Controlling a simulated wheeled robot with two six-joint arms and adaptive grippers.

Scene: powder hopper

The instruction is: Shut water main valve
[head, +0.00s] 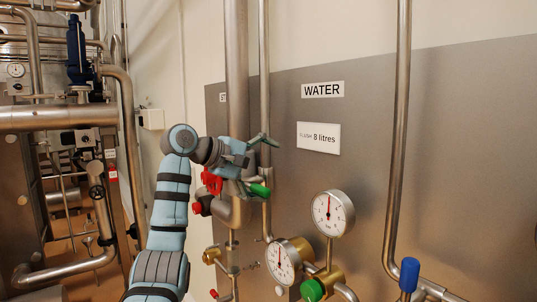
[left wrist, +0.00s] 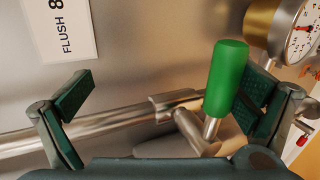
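A green lever handle (head: 260,190) sits on the thin vertical pipe under the WATER sign (head: 322,90). In the left wrist view the green handle (left wrist: 227,78) stands on a metal stem between the fingers of my left gripper (left wrist: 165,95), close against the right finger. I cannot tell if they touch. In the head view my left gripper (head: 257,164) is open, with its fingers around the area of the handle, and partly hides the valve body. My right gripper is not in either view.
A red handle (head: 212,181) is just left of my gripper. Two gauges (head: 332,213) (head: 282,261) and a green knob (head: 312,290) are below right. A blue-capped valve (head: 409,274) is at lower right. A "FLUSH 8 litres" label (head: 318,138) is on the grey panel.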

